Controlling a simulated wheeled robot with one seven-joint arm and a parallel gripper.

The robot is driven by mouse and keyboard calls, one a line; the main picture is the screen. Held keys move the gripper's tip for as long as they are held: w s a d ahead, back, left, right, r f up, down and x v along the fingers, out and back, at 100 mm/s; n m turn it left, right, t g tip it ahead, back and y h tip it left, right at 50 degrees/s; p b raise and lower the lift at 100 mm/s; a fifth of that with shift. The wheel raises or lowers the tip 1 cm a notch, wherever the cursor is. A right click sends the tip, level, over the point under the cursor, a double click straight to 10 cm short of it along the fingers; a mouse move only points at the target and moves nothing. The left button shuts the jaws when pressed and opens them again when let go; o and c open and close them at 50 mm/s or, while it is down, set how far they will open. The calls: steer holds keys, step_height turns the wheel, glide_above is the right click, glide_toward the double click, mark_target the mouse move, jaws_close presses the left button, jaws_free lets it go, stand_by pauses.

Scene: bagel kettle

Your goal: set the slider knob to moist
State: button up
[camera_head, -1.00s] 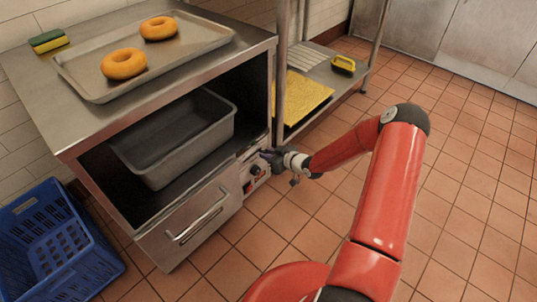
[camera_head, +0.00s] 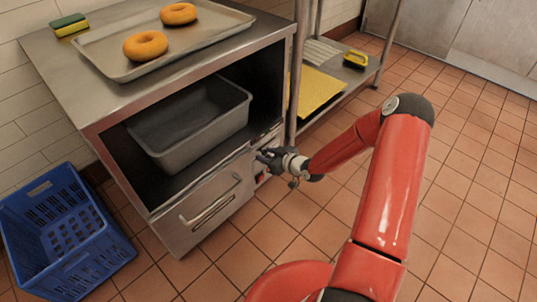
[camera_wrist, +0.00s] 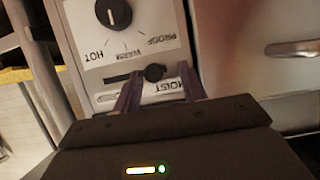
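In the wrist view the control panel (camera_wrist: 110,58) appears upside down. Its slider knob (camera_wrist: 155,72), small, black and round, sits toward the right end of a dark horizontal slot (camera_wrist: 118,77), close to the word MOIST (camera_wrist: 164,87). My gripper (camera_wrist: 160,76) is open, with one purple finger left of the knob and the other right of it. Whether either finger touches the knob cannot be told. The left finger hides part of the panel. In the head view my gripper (camera_head: 264,158) is at the cabinet's front, covering most of the panel.
A black dial (camera_wrist: 114,13) with HOT, WARM and PROOF marks is on the same panel. A drawer handle (camera_head: 211,203) is beside it. The steel cabinet (camera_head: 100,98) holds a grey bin (camera_head: 196,134). A blue crate (camera_head: 62,235) stands left; open tiled floor lies right.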

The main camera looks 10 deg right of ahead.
steer(key=shift+d, duration=0.1)
steer(key=shift+s+d+r, duration=0.1)
steer(key=shift+d+r, duration=0.05)
steer(key=v, duration=0.7)
steer(key=shift+s, duration=0.2)
